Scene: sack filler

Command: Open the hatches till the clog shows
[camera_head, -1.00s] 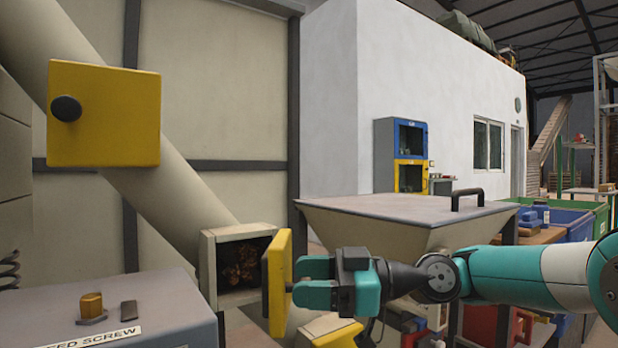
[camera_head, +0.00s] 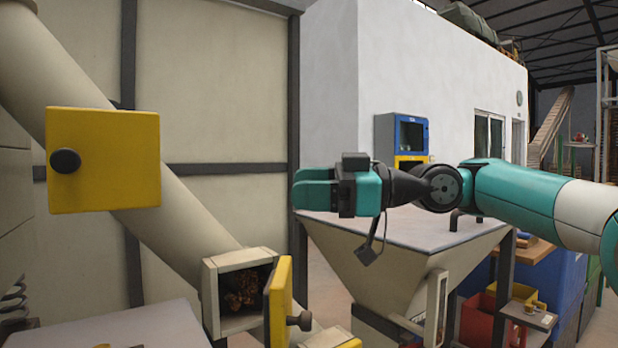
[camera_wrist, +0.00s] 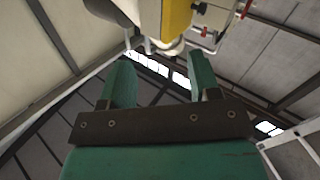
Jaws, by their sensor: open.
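The slanted beige pipe (camera_head: 75,75) carries yellow hatches. The upper yellow hatch (camera_head: 115,160) is shut, with a black knob (camera_head: 65,160) at its left. Below it, a square hatch opening (camera_head: 210,290) stands open, and brown lumpy material (camera_head: 240,290) shows inside. Its yellow door (camera_head: 280,300) is swung out to the right, its dark knob (camera_head: 300,321) facing right. Part of another yellow hatch (camera_head: 347,344) shows at the bottom edge, mostly cut off. My gripper (camera_head: 297,188) is open and empty, above and right of the open door, touching nothing. Its fingers show in the wrist view (camera_wrist: 155,80).
A beige hopper (camera_head: 390,260) with a flat lid stands behind and below my gripper. A grey cabinet top (camera_head: 120,330) fills the lower left. A small shelf (camera_head: 528,315) and red bin (camera_head: 480,318) stand at lower right. Space left of my gripper is clear.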

